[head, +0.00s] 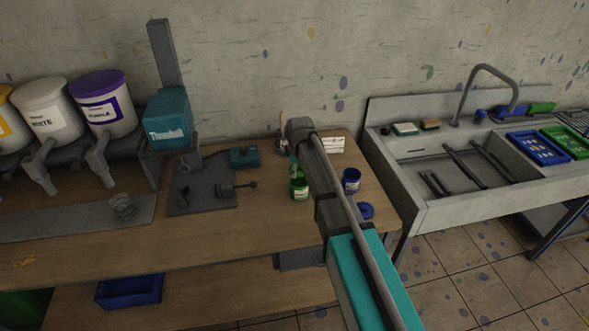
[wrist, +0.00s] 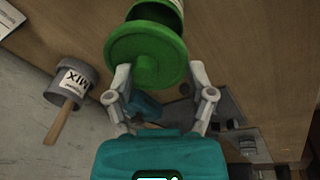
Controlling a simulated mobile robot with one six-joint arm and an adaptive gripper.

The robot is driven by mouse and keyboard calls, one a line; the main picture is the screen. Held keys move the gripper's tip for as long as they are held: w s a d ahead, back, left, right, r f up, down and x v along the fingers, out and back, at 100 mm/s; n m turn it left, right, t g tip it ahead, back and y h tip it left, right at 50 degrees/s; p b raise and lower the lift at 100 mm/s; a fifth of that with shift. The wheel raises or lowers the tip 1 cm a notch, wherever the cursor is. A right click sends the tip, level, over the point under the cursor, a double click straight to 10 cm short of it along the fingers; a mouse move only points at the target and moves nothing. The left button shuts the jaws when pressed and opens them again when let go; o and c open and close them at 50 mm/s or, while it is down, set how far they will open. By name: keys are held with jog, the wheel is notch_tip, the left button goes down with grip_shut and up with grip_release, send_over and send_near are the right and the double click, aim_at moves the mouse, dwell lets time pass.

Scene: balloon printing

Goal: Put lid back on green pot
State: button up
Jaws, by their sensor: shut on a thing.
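The green lid (wrist: 145,58) is between my gripper's fingertips (wrist: 160,72) in the wrist view, and my gripper is shut on it. The green pot (wrist: 158,8) shows just beyond the lid at the top of the wrist view, partly covered by it. In the head view the green pot (head: 299,188) stands upright on the wooden table, left of my arm. I cannot tell whether the lid touches the pot's rim. My gripper is small and partly hidden by my arm in the head view.
A blue pot (head: 351,182) stands right of my arm, with a blue lid (head: 366,211) lying near it. A grey MIX cup (wrist: 72,82) with a wooden stick is close by. The teal-topped machine (head: 168,120) stands at left, the sink (head: 430,200) at right.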

jog(key=shift+f+b, duration=1.95)
jog(key=shift+f, duration=0.3)
jog(key=shift+w, duration=0.1)
jog(key=shift+f, duration=0.2)
dwell(1.3)
jog(key=o, duration=0.7)
jog(key=shift+r, duration=0.1)
jog(key=shift+w+r+p, duration=0.1)
jog(key=shift+r+p, duration=3.25)
jog(key=shift+r, duration=0.1)
